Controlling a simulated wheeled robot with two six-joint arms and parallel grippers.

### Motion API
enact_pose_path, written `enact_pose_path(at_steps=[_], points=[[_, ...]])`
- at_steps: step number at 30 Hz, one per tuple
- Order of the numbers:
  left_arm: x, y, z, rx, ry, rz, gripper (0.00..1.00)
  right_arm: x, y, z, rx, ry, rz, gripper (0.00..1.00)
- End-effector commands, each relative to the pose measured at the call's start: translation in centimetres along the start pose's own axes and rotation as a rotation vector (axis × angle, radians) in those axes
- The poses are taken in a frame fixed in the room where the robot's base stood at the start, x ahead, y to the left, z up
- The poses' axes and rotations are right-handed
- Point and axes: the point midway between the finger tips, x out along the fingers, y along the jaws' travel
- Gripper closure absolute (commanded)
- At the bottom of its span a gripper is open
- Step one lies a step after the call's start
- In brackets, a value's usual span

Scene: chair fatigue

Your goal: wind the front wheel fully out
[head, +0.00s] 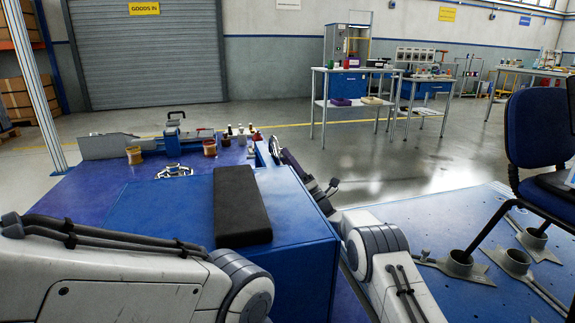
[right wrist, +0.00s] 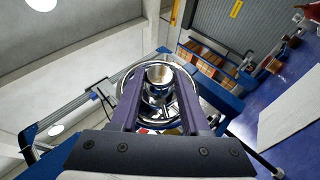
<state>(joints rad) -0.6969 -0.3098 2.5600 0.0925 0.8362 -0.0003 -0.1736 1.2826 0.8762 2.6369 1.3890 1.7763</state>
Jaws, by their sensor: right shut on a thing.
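The front wheel (right wrist: 125,82) is a shiny metal handwheel with a round hub (right wrist: 160,73), seen nearly face-on in the right wrist view. In the head view a thin, bright edge (head: 274,150) at the far side of the blue cabinet looks like the same wheel seen edge-on. My right gripper (right wrist: 160,85) has its two purple fingers on either side of the hub and is shut on the wheel; the exact contact is hard to see. In the head view my right gripper (head: 290,160) reaches along the cabinet's right side. My left arm shows, but its gripper does not.
The blue cabinet (head: 180,225) carries a black pad (head: 240,200). Behind it are a grey machine part (head: 110,146), small tins (head: 209,147) and bottles. A blue chair (head: 537,130) and a blue platform with metal cups (head: 513,262) stand at right. Open floor lies beyond.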

Motion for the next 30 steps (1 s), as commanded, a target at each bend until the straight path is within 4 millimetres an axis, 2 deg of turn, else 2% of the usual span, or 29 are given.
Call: enact_pose_path(at_steps=[4, 5, 6, 7, 16, 20, 23, 30], points=[[-0.1, 0.0, 0.0, 0.0, 0.0, 0.0, 0.5, -0.1, -0.1, 0.1, 0.0, -0.003, -0.003, 1.0], [-0.1, 0.0, 0.0, 0.0, 0.0, 0.0, 0.5, -0.1, -0.1, 0.1, 0.0, -0.003, -0.003, 0.43], [-0.1, 0.0, 0.0, 0.0, 0.0, 0.0, 0.5, -0.1, -0.1, 0.1, 0.001, -0.003, -0.003, 0.27], [-0.1, 0.0, 0.0, 0.0, 0.0, 0.0, 0.5, -0.1, -0.1, 0.1, 0.001, -0.003, -0.003, 0.24], [-0.1, 0.0, 0.0, 0.0, 0.0, 0.0, 0.5, -0.1, 0.0, 0.0, 0.001, -0.001, -0.002, 0.24], [-0.6, 0.1, 0.0, 0.0, 0.0, 0.0, 0.5, -0.8, 0.0, 0.1, 0.002, -0.001, -0.005, 0.24], [-1.4, 0.1, -0.1, 0.0, 0.0, 0.0, 0.5, -2.3, 0.1, 0.2, 0.002, -0.003, -0.007, 0.24], [-3.3, 0.2, -0.2, 0.0, 0.0, 0.0, 0.5, -7.2, 0.1, 0.2, 0.002, -0.003, -0.007, 0.24]])
